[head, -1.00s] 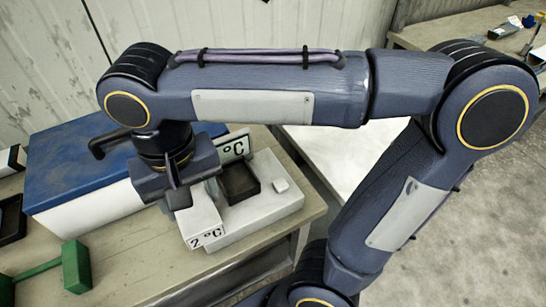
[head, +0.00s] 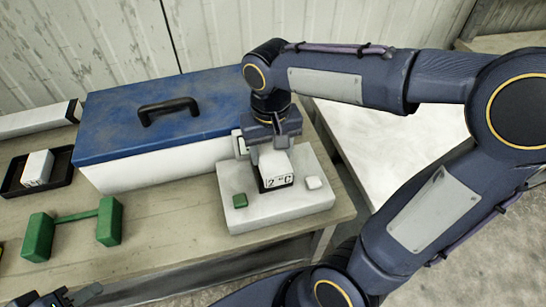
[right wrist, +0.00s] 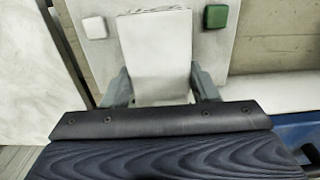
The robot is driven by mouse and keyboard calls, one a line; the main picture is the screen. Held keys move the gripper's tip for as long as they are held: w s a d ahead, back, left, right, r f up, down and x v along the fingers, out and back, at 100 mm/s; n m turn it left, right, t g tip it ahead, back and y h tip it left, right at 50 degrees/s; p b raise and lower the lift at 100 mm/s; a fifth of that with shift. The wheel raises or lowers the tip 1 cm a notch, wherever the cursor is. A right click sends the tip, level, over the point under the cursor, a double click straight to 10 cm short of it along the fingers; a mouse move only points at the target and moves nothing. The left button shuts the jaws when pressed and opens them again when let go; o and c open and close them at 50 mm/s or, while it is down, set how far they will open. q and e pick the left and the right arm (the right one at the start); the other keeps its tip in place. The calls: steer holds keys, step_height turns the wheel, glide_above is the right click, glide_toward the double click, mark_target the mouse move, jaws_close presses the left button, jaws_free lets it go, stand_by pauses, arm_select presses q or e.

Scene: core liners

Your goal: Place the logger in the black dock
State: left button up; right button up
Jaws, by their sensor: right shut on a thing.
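The logger, a white block with a "2 °C" label (head: 277,181), is between the fingers of my right gripper (head: 272,150). In the right wrist view the logger (right wrist: 155,50) lies between both fingers. It is over the black dock (head: 262,186), whose dark edge shows just beneath and beside it. I cannot tell whether it rests fully down in it. The dock sits on a white base (head: 285,208) with a green button (head: 240,200) and a white button (head: 313,183). My left gripper (head: 66,297) is only partly in view at the bottom left; its jaws are unclear.
A white box with a blue lid (head: 160,125) and black handle stands left of the base. A black tray (head: 62,180) holds a white block (head: 38,167). A green dumbbell-shaped object (head: 75,216) lies on the bench. The bench's front edge is close to the base.

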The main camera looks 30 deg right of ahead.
mark_target(273, 160)
steer(key=shift+w+d+f, duration=0.15)
steer(key=shift+d+f, duration=0.05)
steer(key=shift+f, duration=0.8)
steer(key=shift+w+d+f, duration=0.1)
steer(key=shift+d+f, duration=0.05)
steer(key=shift+f, duration=0.85)
steer(key=shift+f, duration=0.1)
steer(key=o, duration=1)
steer(key=shift+o, duration=0.2)
